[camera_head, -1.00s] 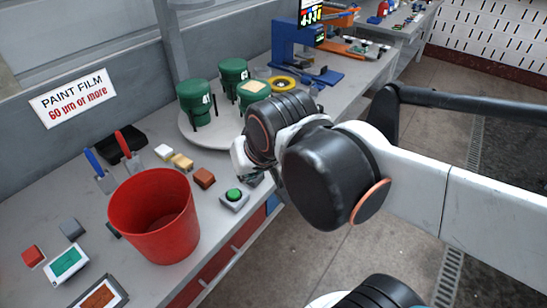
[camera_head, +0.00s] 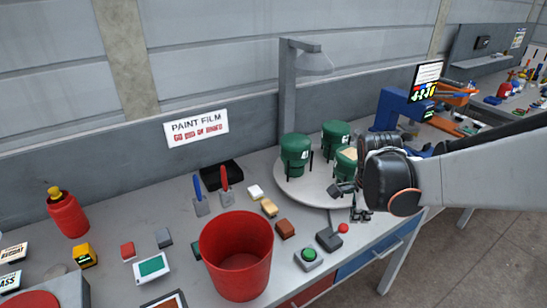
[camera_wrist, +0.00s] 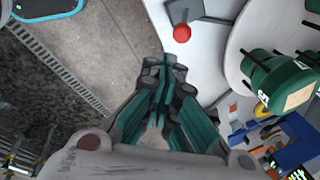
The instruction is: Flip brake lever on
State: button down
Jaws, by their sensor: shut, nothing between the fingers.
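The brake lever is a small grey box (camera_head: 328,240) with a short stick ending in a red ball (camera_head: 343,228), near the front edge of the bench. The stick leans to the right in the head view. In the wrist view the red ball (camera_wrist: 182,33) lies just beyond my fingertips, with part of the grey box (camera_wrist: 185,10) behind it. My gripper (camera_head: 361,214) hangs close to the lever, to its right and apart from the ball. In the wrist view my gripper (camera_wrist: 165,63) is shut and empty.
A green push button (camera_head: 309,256) sits left of the lever. A red bucket (camera_head: 237,256) stands further left. A round white turntable (camera_head: 290,188) with green cans (camera_head: 296,154) is behind the lever. A blue machine (camera_head: 395,108) stands further right.

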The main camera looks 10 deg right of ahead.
jog(key=d+m, duration=0.1)
jog(key=m, duration=0.1)
jog(key=d+f+m+g, duration=0.1)
jog(key=d, duration=0.1)
jog(key=d+f+m, duration=0.1)
jog(key=m, duration=0.1)
jog(key=shift+d+f+m+p, duration=0.25)
jog(key=shift+d+m+p, duration=0.05)
jog(key=shift+d+p, duration=0.1)
jog(key=b, duration=0.3)
send_over(337, 233)
jog(key=s+d, duration=0.4)
notch_tip(337, 233, down, 9)
jog(key=shift+s+r, duration=0.15)
jog(key=shift+a, duration=0.1)
